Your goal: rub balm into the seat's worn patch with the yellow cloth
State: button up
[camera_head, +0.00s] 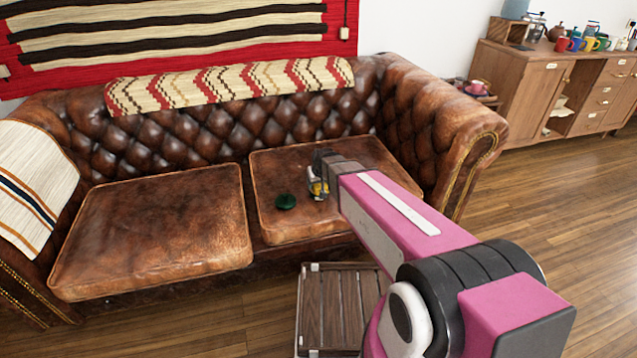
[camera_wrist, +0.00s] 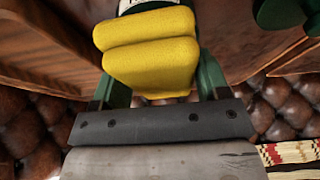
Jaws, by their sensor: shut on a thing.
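The yellow cloth (camera_wrist: 150,60), a thick folded pad, is between the fingers of my gripper (camera_wrist: 152,75), which is shut on it. In the head view my gripper (camera_head: 319,180) is over the right seat cushion (camera_head: 275,165) of the brown leather sofa, with a little yellow showing. A dark green container with a pale label (camera_wrist: 150,5) lies just beyond the cloth, mostly hidden; I cannot tell whether they touch. A dark green round lid-like piece (camera_head: 286,201) lies on the cushion to the left. I cannot make out a distinct worn patch.
The left seat cushion (camera_head: 155,230) is clear. A patterned blanket (camera_head: 230,83) lies along the backrest, and a striped throw (camera_head: 35,185) covers the left armrest. A slatted wooden piece (camera_head: 340,310) stands on the floor in front. A wooden cabinet (camera_head: 535,85) with mugs stands right.

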jog(key=shift+f, duration=0.45)
dwell(1.2)
jog(key=shift+r, duration=0.1)
jog(key=shift+r, duration=3.4)
jog(key=shift+w, duration=0.1)
